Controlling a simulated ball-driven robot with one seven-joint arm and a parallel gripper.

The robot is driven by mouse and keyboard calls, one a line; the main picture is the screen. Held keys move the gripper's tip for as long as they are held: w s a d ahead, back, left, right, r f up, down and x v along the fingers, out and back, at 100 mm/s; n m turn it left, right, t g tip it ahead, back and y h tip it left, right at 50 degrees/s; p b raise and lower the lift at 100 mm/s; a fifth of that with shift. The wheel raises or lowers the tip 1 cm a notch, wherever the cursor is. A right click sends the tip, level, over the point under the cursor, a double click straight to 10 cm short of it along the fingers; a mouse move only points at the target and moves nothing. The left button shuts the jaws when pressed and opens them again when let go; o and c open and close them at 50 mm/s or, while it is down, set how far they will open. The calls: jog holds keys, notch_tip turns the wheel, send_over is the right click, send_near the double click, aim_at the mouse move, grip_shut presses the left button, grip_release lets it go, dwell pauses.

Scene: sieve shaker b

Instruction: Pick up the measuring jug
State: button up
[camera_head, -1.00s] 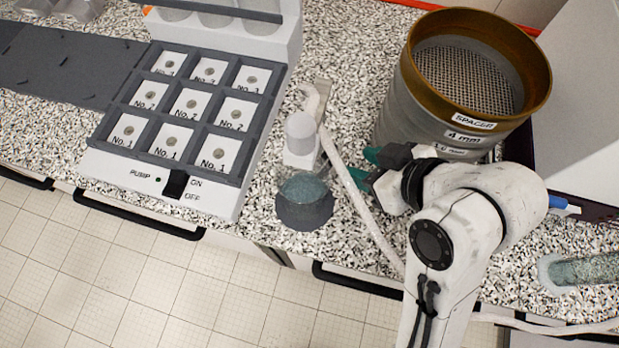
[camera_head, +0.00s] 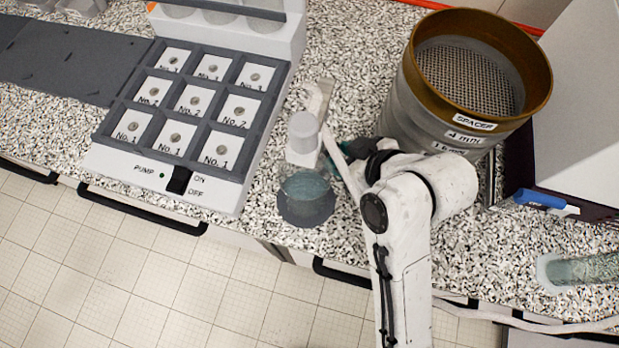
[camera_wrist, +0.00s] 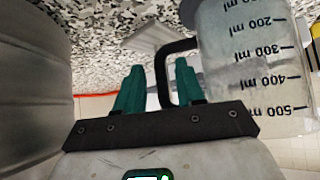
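In the wrist view the jug (camera_wrist: 245,65) is at the upper right, with black ml marks appearing upside down. Its black handle (camera_wrist: 161,75) reaches between my two teal fingers. My gripper (camera_wrist: 158,85) is open, with gaps showing on both sides of the handle. In the head view my gripper (camera_head: 352,178) is mostly hidden by my own arm.
A sieve stack (camera_head: 430,105) stands close on the right of my gripper. A white column (camera_head: 303,138) stands just behind the jug. A pump unit (camera_head: 130,168) with a grid of labelled cells is left. A clear cylinder (camera_head: 590,268) lies at the right.

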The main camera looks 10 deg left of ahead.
grip_shut()
jog(key=shift+r, duration=0.2)
dwell(0.6)
